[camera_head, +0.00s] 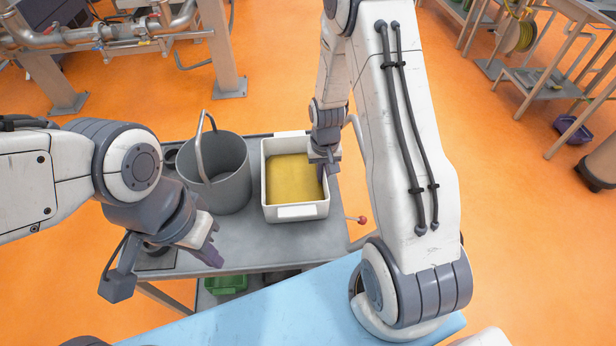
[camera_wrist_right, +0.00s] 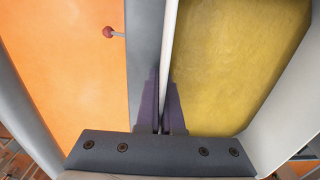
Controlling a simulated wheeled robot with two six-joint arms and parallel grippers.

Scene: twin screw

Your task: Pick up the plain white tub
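The plain white tub (camera_head: 296,213) is rectangular, with a flat yellow content inside. It stands upright on the grey cart top, and its right wall shows as a thin white edge in the right wrist view (camera_wrist_right: 169,40). My right gripper (camera_head: 326,172) is at the tub's right wall, pointing down. In the right wrist view its two purple fingers (camera_wrist_right: 161,105) sit close on either side of that wall, shut on it. The fingertips are partly hidden in the head view. My left gripper (camera_head: 210,251) hangs by the cart's front edge, apart from the tub; its finger opening is unclear.
A grey bucket (camera_head: 229,189) with a raised handle stands just left of the tub. The grey cart top (camera_head: 258,243) is bare in front of the tub. A red-knobbed lever (camera_head: 362,220) sticks out at the cart's right. A green crate (camera_head: 226,284) is below.

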